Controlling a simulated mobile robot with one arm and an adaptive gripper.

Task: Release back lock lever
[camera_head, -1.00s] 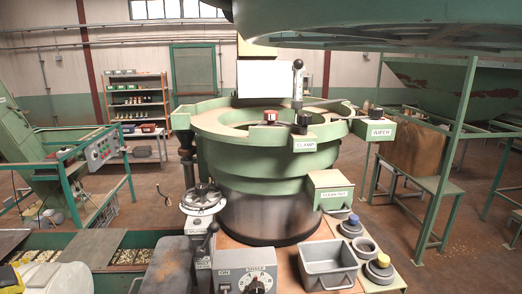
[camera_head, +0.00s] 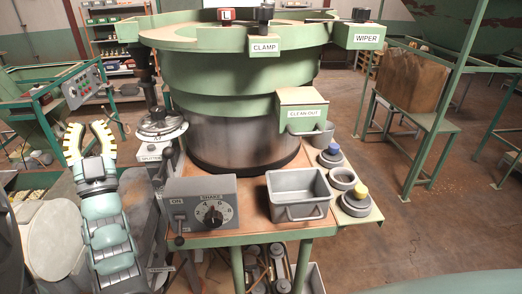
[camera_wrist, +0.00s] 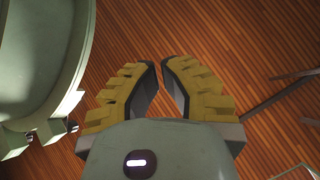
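My gripper (camera_head: 87,130) is at the left in the head view, pointing up, with yellow-padded fingers apart and nothing between them. In the wrist view the gripper (camera_wrist: 160,66) is over brown floor, with a gap between its fingertips. The green bowl machine (camera_head: 240,65) stands right of it, not touched. A dark lever (camera_head: 168,154) stands by the control box. I cannot tell which part is the back lock lever; the bowl's far side is cut off.
A shake control box (camera_head: 205,205), a grey bin (camera_head: 298,195) and small round pots (camera_head: 342,178) stand on the front table. The splitter dial (camera_head: 160,125) lies between my gripper and the bowl. Floor (camera_head: 400,240) is open at the right.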

